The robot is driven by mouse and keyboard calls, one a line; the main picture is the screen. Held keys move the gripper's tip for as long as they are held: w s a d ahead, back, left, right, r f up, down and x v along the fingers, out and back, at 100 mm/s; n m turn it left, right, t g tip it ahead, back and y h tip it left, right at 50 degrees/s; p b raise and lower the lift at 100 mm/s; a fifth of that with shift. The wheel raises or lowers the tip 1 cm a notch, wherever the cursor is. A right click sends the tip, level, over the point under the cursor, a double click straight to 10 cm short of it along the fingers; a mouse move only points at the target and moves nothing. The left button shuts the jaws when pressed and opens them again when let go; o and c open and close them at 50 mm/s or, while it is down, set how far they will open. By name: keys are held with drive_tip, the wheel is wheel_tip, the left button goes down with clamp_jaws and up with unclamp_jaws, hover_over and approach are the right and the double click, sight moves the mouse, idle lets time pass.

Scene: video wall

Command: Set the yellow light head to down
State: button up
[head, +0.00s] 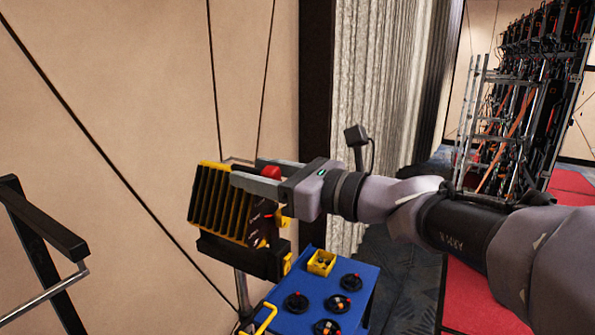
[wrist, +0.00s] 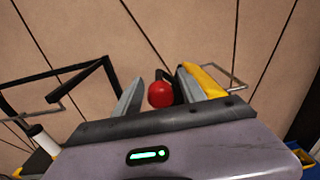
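The yellow light head (head: 225,203) with dark fins sits on a stand at the centre left in the head view. Its finned face points left and looks tilted rather than straight down. A red ball knob (head: 271,172) stands at its upper right side. My gripper (head: 245,170) is at the top of the head, its two fingers spread with the red knob between them. In the wrist view, the red knob (wrist: 161,94) sits between the open fingers, with small gaps on both sides. A yellow edge (wrist: 205,80) of the head shows behind the right finger. My fingers hide part of the head's top.
A black rail frame (head: 45,230) is at the left. A beige wall (head: 110,100) is close behind. A rack (head: 530,90) stands far right.

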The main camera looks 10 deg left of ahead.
drive_tip(key=b+v, duration=0.4)
drive_tip(key=v, duration=1.3)
drive_tip(key=shift+d, duration=0.2)
drive_tip(key=shift+s+r, duration=0.1)
drive_tip(key=s+a+f+n+g+h+b, duration=0.1)
drive_tip(key=s+a+f+n+h+b, duration=0.2)
drive_tip(key=f+b, duration=0.85)
drive_tip(key=s+f+n+g+h+b, duration=0.25)
drive_tip(key=s+f+b, duration=0.2)
drive_tip(key=f, duration=1.45)
drive_tip(key=s+d+f+n+h+b, duration=0.2)
drive_tip(key=f+b, duration=0.4)
drive_tip(key=f, duration=0.4)
drive_tip(key=s+d+f+n+t+h+b, duration=0.1)
drive_tip(key=s+d+f+n+h+b, duration=0.2)
drive_tip(key=f+n+b, duration=0.3)
drive_tip(key=s+d+f+n+h+b, duration=0.2)
drive_tip(key=f+b, duration=0.5)
drive_tip(key=f, duration=0.8)
drive_tip(key=d+n+h, duration=0.1)
drive_tip(key=n, duration=0.1)
drive_tip(key=shift+d+f+n+t+h, duration=0.35)
drive_tip(key=shift+d, duration=0.05)
